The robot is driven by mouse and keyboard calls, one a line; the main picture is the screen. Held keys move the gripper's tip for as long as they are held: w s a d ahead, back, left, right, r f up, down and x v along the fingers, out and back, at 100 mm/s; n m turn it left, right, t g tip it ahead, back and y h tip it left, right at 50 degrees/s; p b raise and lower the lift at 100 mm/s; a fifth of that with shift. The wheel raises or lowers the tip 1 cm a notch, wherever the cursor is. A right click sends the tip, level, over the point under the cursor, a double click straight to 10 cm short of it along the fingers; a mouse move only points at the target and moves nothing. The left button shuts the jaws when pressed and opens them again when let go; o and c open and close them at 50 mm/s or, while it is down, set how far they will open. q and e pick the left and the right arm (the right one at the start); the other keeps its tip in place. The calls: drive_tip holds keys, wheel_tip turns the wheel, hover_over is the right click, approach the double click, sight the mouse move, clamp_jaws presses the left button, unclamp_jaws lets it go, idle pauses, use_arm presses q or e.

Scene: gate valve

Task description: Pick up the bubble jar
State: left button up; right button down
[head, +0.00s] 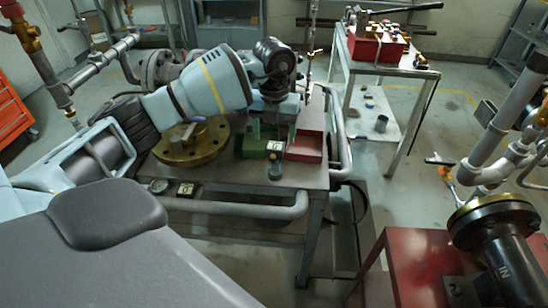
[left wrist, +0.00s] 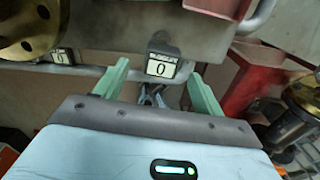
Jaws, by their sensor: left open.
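In the head view the left arm reaches over the bench, with the gripper body above the jar. My right gripper is out of view.
Red equipment stands at the right.

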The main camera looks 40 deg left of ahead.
sight(275, 146)
use_arm(q)
drive_tip(key=shift+d+f, duration=0.1)
drive_tip(key=shift+f, duration=3.65)
drive_tip(key=shift+c, duration=0.3)
drive_tip(key=shift+w, duration=0.1)
drive_tip(key=c, duration=1.2)
drive_tip(key=shift+o, duration=0.2)
drive_tip(key=shift+r, duration=0.1)
drive_tip(key=shift+r, duration=0.35)
drive_tip(key=r, duration=0.2)
drive_tip(key=shift+s+d+r, duration=0.1)
drive_tip(key=shift+s+r, duration=0.1)
drive_tip(key=shift+r, duration=0.2)
drive_tip(key=s+d, duration=0.3)
drive_tip(key=s, duration=0.4)
drive_tip(key=s+d+r, duration=0.1)
drive_tip(key=s+d, duration=0.2)
drive_tip(key=s, duration=0.4)
drive_tip(key=shift+d+r, duration=0.2)
